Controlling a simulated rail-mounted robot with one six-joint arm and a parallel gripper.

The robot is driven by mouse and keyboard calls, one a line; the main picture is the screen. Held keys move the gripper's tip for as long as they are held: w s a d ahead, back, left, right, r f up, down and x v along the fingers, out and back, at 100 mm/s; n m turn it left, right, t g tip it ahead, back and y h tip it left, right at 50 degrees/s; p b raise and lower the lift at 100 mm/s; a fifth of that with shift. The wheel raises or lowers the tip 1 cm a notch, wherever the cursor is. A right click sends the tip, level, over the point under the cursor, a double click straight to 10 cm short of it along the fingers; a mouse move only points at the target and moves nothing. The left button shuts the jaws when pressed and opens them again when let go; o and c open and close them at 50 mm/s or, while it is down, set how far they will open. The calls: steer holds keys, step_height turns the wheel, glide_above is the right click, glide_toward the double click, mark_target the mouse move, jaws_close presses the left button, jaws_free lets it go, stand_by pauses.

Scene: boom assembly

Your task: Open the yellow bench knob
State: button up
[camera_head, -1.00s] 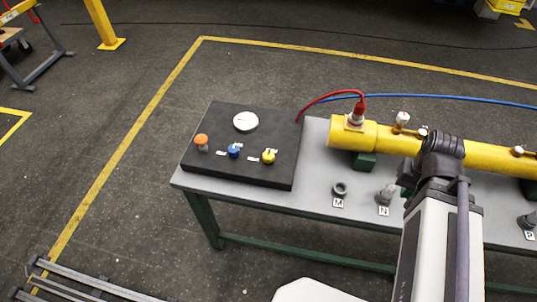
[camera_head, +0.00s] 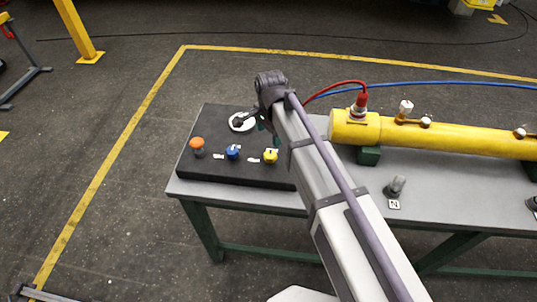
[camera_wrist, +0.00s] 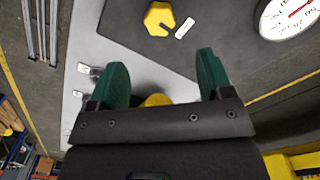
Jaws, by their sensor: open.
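The yellow bench knob (camera_head: 270,156) sits at the right end of a row on the black panel (camera_head: 225,177). In the wrist view the yellow knob (camera_wrist: 158,18) is at the top, with a white label beside it. My gripper (camera_wrist: 162,75) is open, its two green fingers apart. The knob lies beyond the fingertips, not between them, and nothing touches it. A yellow patch shows low between the fingers; I cannot tell what it is. In the head view my arm mostly hides the gripper, which is over the panel.
A blue knob (camera_head: 233,152), an orange button (camera_head: 197,144) and a white gauge (camera_head: 240,124) share the panel. A yellow cylinder (camera_head: 460,137) with red and blue hoses lies right of my arm. A metal fitting (camera_head: 396,186) stands on the grey bench (camera_head: 440,205).

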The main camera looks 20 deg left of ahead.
mark_target(270, 154)
step_height(270, 154, down, 11)
steer(key=b, duration=1)
steer(key=shift+r, duration=0.25)
steer(key=shift+c, duration=0.3)
steer(key=c, duration=0.9)
steer(key=shift+o, duration=0.2)
